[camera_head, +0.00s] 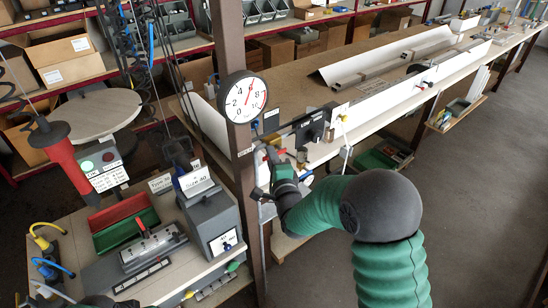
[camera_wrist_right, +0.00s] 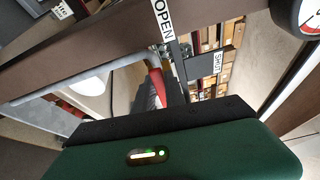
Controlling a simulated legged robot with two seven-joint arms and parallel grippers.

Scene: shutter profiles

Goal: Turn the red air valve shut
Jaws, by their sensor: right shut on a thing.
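The red air valve handle (camera_head: 267,153) is on the brown post below the pressure gauge, mostly hidden by my right gripper (camera_head: 276,166). In the right wrist view the red handle (camera_wrist_right: 156,84) shows just beyond the black fingers, near the grey pipe (camera_wrist_right: 112,76). My right gripper is shut on the handle. The OPEN label (camera_wrist_right: 163,20) is close above the handle, and the SHUT label (camera_wrist_right: 217,66) is to its right. The gauge (camera_head: 245,97) has its needle pointing up, near 6.
The brown post (camera_head: 230,45) stands beside the long workbench (camera_head: 300,75). At the lower left is a bench with a green and red tray (camera_head: 125,220) and a grey box (camera_head: 213,215). A red tool (camera_head: 62,155) hangs at the left. Grey floor (camera_head: 470,190) is clear at the right.

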